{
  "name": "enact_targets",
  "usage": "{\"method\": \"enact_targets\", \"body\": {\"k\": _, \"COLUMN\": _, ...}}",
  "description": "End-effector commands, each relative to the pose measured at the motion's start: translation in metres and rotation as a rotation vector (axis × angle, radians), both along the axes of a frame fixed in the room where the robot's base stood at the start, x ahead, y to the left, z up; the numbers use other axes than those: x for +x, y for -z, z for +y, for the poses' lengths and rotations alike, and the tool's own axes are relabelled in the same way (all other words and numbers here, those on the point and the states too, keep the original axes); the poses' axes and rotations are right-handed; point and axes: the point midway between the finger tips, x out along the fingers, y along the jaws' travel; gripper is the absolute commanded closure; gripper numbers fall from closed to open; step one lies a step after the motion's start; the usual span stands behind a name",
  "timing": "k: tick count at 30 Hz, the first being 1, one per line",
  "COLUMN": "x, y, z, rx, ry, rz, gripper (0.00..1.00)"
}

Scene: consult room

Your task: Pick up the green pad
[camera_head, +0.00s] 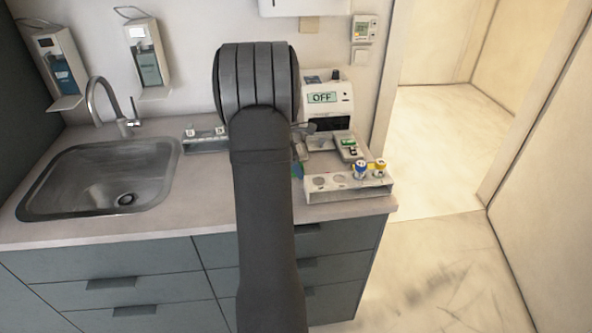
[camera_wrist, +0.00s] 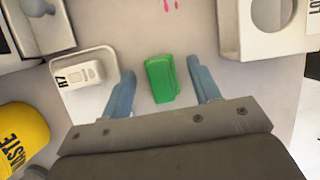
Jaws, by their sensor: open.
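The green pad (camera_wrist: 161,79) lies on the pale counter in the wrist view. My gripper (camera_wrist: 162,70) is open, with one blue finger on each side of the pad and a visible gap on both sides. I cannot tell how far above the counter the fingertips are. In the head view my arm hides most of this spot. Only a small blue-green patch shows at the arm's right edge, and I cannot tell pad from finger there.
A yellow WASTE cap (camera_wrist: 20,138) is farther left. A white rack (camera_head: 325,190) holds blue-capped (camera_head: 360,172) and yellow-capped (camera_head: 379,167) vials. An analyser reading OFF (camera_head: 343,106) stands behind. The sink (camera_head: 60,165) is left.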

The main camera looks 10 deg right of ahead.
Motion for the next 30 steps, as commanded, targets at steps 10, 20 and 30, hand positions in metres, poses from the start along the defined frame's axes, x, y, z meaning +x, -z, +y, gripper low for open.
{"method": "enact_targets", "body": {"k": 10, "x": 0.000, "y": 0.002, "z": -0.001, "rx": 0.000, "ry": 0.001, "rz": -0.001, "gripper": 0.61}}
{"method": "enact_targets", "body": {"k": 20, "x": 0.000, "y": 0.002, "z": -0.001, "rx": 0.000, "ry": 0.000, "rz": -0.001, "gripper": 0.92}}
{"method": "enact_targets", "body": {"k": 30, "x": 0.000, "y": -0.017, "z": -0.001, "rx": -0.001, "ry": 0.001, "rz": -0.003, "gripper": 0.92}}
